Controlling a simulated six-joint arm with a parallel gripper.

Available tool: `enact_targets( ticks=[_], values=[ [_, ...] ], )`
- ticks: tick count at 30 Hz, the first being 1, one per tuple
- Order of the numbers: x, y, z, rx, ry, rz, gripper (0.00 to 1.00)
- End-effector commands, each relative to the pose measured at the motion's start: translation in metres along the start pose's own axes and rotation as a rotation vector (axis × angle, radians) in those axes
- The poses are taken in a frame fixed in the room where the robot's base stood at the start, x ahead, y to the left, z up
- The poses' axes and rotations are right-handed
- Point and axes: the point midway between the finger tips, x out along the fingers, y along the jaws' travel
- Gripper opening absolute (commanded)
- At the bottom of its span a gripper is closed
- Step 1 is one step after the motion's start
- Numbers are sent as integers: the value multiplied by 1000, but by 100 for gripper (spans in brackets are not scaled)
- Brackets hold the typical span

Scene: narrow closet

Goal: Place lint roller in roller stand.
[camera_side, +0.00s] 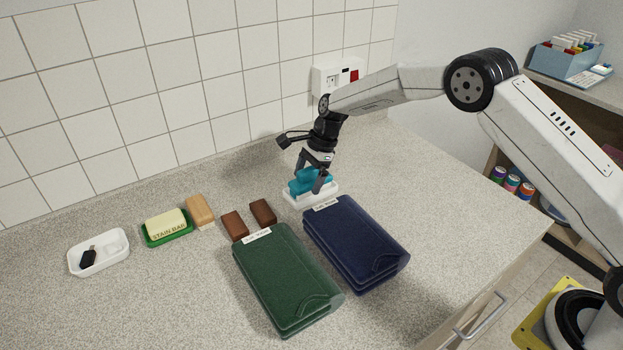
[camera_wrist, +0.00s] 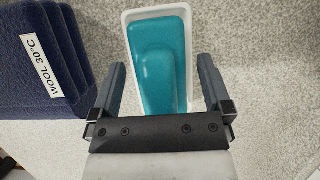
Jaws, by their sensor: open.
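A teal object (camera_side: 300,187), apparently the lint roller, lies in a shallow white tray (camera_side: 298,203), apparently the roller stand, near the wall behind the navy bundle. In the wrist view the teal object (camera_wrist: 160,60) is long and rounded and sits inside the rim of the white tray (camera_wrist: 150,12). My gripper (camera_side: 312,184) is low over it in the side view. In the wrist view my gripper (camera_wrist: 161,75) is open, with one finger on each side of the tray's near part. The fingers hide part of the teal object in the side view; contact cannot be told.
Navy (camera_side: 355,243) and green (camera_side: 285,278) folded bundles lie in front. Two brown blocks (camera_side: 249,218), a tan block (camera_side: 200,211), a stain bar in a green dish (camera_side: 167,227) and a white dish with a black item (camera_side: 99,252) stand left. The counter at right is clear.

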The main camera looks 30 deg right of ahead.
Motion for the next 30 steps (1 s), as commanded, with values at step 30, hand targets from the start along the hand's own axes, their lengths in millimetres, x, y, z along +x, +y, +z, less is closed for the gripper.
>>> enact_targets(
  ticks=[30],
  values=[
    [-115, 0, 1, 1, 0, -1, 100]
  ],
)
